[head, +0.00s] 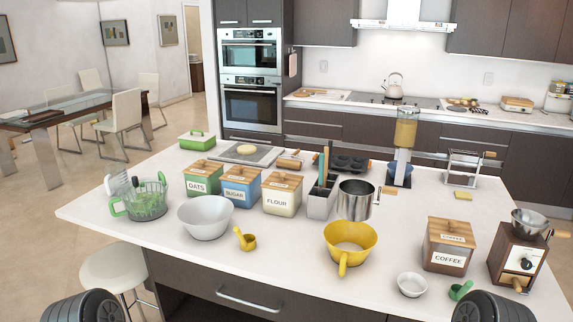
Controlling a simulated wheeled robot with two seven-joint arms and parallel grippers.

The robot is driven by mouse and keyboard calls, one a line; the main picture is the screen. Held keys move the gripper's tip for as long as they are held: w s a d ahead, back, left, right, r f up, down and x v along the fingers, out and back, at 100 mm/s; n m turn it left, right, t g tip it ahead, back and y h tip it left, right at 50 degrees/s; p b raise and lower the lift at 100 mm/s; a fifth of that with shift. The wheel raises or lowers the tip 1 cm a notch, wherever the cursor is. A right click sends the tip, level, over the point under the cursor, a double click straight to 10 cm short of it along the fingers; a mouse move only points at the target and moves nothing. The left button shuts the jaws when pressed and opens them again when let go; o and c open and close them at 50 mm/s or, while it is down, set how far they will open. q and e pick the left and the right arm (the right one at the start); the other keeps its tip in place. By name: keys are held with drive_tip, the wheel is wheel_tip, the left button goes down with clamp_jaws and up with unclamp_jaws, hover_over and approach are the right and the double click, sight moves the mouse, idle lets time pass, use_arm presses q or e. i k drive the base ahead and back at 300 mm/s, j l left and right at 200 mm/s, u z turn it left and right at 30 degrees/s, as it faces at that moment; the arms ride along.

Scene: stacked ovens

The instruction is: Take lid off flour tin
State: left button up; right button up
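The flour tin (281,203) is a cream square canister with a "FLOUR" label, standing on the white island counter. Its wooden lid (284,180) sits on top, with a small raised handle. The blue sugar tin (240,190) stands close on its left, and the green oats tin (202,183) is beyond that. Both also have wooden lids on. Dark rounded parts of my arms show at the bottom left and bottom right corners. Neither of my grippers is in view, and no part of me is near the flour tin.
A grey utensil holder (321,200) stands just right of the flour tin, with a metal sifter (356,198) beyond. A white bowl (205,218), yellow scoop (245,238) and yellow bowl (350,240) are nearer. Bare counter (290,245) lies directly in front of the flour tin.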

sight(284, 181)
drive_tip(key=i+j, duration=0.1)
drive_tip(key=j, duration=0.35)
drive_tip(key=i+j, duration=0.1)
drive_tip(key=j, duration=0.35)
drive_tip(key=j+z, duration=0.2)
drive_tip(key=j, duration=0.15)
drive_tip(key=z, duration=1.05)
drive_tip(key=i+j, duration=0.05)
